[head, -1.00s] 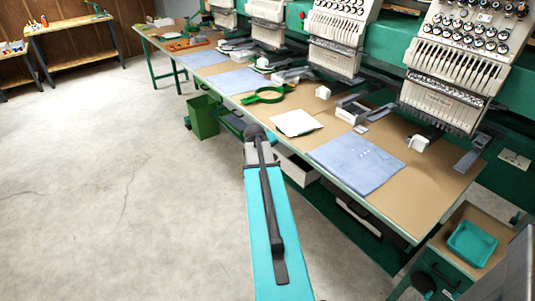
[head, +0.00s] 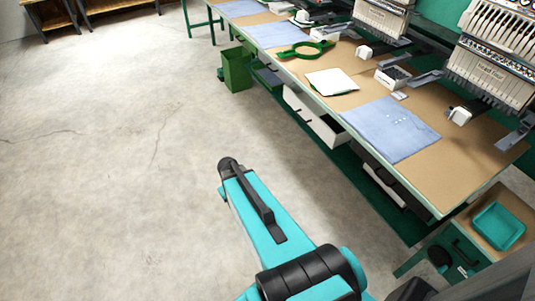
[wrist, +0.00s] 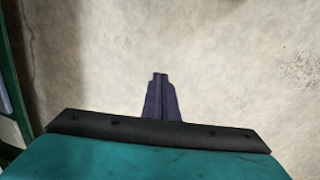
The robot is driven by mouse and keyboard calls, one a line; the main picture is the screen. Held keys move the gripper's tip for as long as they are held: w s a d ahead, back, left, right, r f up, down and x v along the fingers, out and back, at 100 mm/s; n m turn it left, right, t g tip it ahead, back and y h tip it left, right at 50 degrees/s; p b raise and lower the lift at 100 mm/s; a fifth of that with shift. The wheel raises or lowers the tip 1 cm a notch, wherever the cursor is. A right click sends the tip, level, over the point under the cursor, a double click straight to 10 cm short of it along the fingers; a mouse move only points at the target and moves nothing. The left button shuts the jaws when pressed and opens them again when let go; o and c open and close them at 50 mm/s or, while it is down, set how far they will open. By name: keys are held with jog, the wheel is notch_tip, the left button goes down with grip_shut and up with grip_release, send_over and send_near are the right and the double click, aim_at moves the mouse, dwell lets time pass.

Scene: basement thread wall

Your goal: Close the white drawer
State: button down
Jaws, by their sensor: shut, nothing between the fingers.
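The white drawer (head: 318,122) is under the long worktable in the head view. It sticks out from below the tabletop, and its pale front and open inside show. My gripper (wrist: 160,76) shows in the wrist view as dark fingers, shut and empty, over bare concrete floor. In the head view my teal arm reaches out over the floor to the left of the drawer, and I cannot make out the fingers there. A pale surface at the left edge of the wrist view may be part of the drawer; I cannot tell.
The worktable (head: 440,185) carries blue cloths (head: 390,130), a green hoop (head: 305,50) and embroidery machine heads. A green bin (head: 236,70) stands left of the drawer. A small cabinet with a teal tray (head: 498,226) is at the lower right. The floor (head: 100,190) on the left is clear.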

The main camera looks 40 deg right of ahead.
jog(key=s+a+f+g, duration=0.2)
jog(key=s+a+f, duration=0.2)
jog(key=s+a, duration=0.5)
jog(key=s+a+f+n+g+y, duration=0.1)
jog(key=s+a+f+g, duration=0.2)
jog(key=s+a, duration=0.7)
jog(key=s+f, duration=0.1)
jog(key=s, duration=0.1)
jog(key=shift+s+f+n, duration=0.3)
jog(key=shift+a, duration=0.15)
